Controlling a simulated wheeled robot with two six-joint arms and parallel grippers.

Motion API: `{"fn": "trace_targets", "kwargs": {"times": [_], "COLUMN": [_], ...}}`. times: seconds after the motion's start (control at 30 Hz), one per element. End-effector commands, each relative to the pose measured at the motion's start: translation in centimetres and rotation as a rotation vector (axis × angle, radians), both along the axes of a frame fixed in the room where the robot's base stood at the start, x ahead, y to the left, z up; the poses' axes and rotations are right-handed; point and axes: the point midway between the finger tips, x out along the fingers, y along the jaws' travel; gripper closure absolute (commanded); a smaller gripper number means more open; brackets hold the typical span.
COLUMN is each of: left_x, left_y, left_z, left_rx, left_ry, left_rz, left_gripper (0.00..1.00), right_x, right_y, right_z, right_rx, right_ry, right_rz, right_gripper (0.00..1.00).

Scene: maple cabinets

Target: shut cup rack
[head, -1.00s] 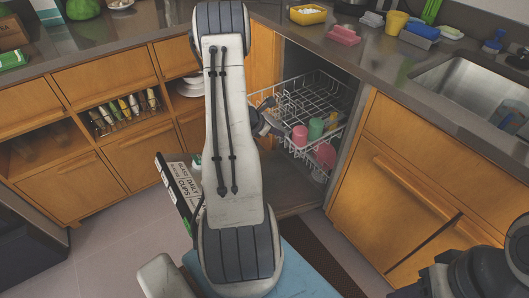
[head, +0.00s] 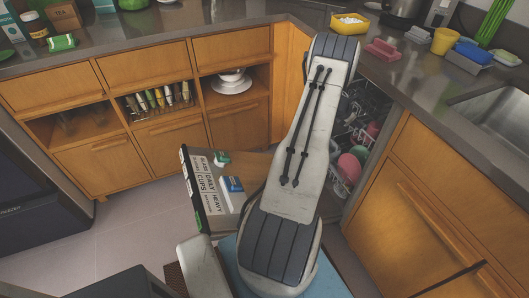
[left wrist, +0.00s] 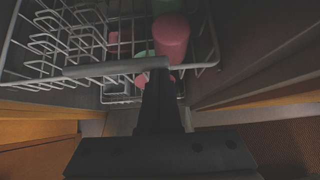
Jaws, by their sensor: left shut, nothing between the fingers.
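The white wire cup rack (left wrist: 70,45) fills the upper left of the left wrist view, with a pink cup (left wrist: 171,38) and green pieces in it. My left gripper (left wrist: 160,85) is shut and empty at the grey front rail of the rack; I cannot tell whether it touches. In the head view my left arm covers this gripper and most of the rack. Part of a white wire rack (head: 341,184) shows right of the arm, with a green piece (head: 348,166) and a pink piece (head: 373,130). My right gripper is not in view.
The lowered dishwasher door (head: 205,192), with printed labels, lies left of my arm. A wooden cabinet (head: 395,205) bounds the dishwasher on the right. The counter (head: 425,90) above carries a yellow tub (head: 349,23). Free floor (head: 135,220) shows at left.

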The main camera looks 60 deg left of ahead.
Motion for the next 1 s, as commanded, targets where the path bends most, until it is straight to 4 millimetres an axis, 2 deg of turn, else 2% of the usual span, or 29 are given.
{"fn": "trace_targets", "kwargs": {"times": [0.33,0.87,1.0], "left_x": [0.97,0.92,0.32], "left_y": [-0.19,-0.18,-0.09], "left_z": [0.01,-0.01,-0.21], "left_rx": [0.000,0.000,-0.001], "left_ry": [0.000,0.000,0.001], "left_rz": [-0.001,-0.001,0.000], "left_gripper": [1.00,1.00,1.00], "right_x": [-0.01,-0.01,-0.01], "right_y": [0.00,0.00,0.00], "right_z": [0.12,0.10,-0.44], "right_rx": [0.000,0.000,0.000], "right_ry": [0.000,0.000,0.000], "right_rz": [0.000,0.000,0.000], "right_gripper": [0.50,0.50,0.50]}}
